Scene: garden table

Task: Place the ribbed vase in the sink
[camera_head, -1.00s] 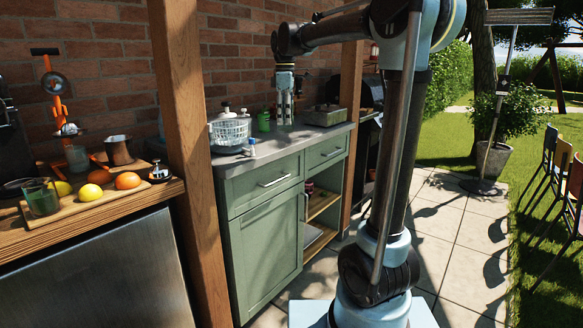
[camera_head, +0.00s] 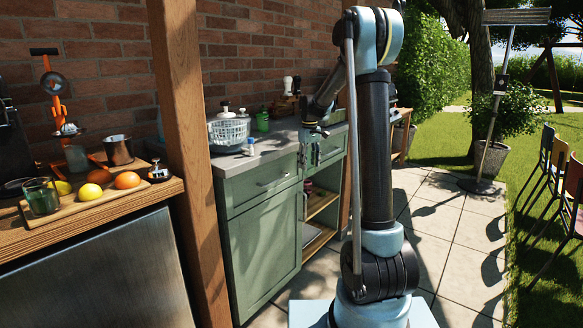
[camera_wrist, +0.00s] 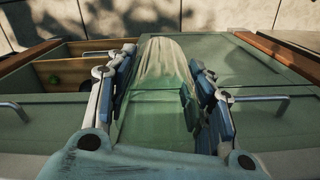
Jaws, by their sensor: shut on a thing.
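The ribbed vase (camera_wrist: 160,85) is clear, greenish glass with faint lengthwise ribs. In the wrist view it lies between both fingers of my gripper (camera_wrist: 160,98), which is shut on it. In the head view my gripper (camera_head: 309,152) hangs at the front edge of the green cabinet's counter, before the drawers. The vase is too small and see-through to make out there. I cannot make out the sink in either view; my arm covers part of the counter.
A wooden post (camera_head: 186,140) stands left of the cabinet (camera_head: 262,235).

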